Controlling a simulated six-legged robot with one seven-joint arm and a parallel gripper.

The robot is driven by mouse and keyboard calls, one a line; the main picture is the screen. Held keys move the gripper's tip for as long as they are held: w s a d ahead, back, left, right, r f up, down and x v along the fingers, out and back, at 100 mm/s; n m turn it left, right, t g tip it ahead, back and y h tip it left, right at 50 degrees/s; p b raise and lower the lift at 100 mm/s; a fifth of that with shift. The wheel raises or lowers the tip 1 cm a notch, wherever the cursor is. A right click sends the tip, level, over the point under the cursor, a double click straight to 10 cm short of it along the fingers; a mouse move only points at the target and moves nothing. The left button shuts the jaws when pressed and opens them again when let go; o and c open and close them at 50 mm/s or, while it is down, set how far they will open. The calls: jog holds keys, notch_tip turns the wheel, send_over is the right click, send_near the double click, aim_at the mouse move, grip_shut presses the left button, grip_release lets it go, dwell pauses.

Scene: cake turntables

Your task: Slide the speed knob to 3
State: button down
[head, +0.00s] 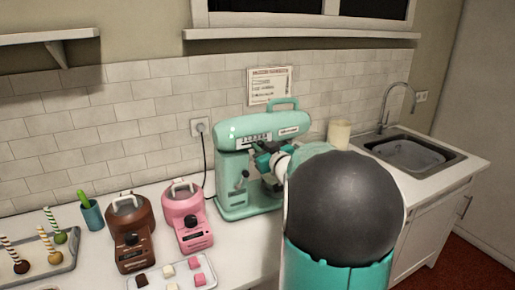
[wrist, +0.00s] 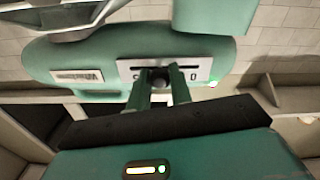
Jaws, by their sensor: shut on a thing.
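The mint-green stand mixer (head: 233,165) stands on the counter against the tiled wall. Its head carries a pale speed plate (head: 255,138) with a slot and printed marks, too small to read there. The wrist view shows the mixer head upside down, with the speed plate (wrist: 205,68) facing me. The dark round speed knob (wrist: 160,79) sits near the middle of the plate, and a 0 shows to its right. My gripper (wrist: 159,74) is shut on the knob, and its fingers hide the middle marks. In the head view my gripper (head: 266,158) is at the mixer's front, partly hidden by my arm.
A brown melting pot (head: 133,245) and a pink one (head: 187,222) stand left of the mixer. A tray of sweets (head: 172,276) lies in front. A cream canister (head: 339,134) and the sink (head: 413,153) are to the right. A wall card (head: 270,86) hangs behind the mixer.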

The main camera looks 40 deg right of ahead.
jog(key=c, duration=1.3)
grip_release()
jog(key=v, duration=1.3)
jog(key=shift+s+a, duration=0.1)
jog(key=shift+s, duration=0.3)
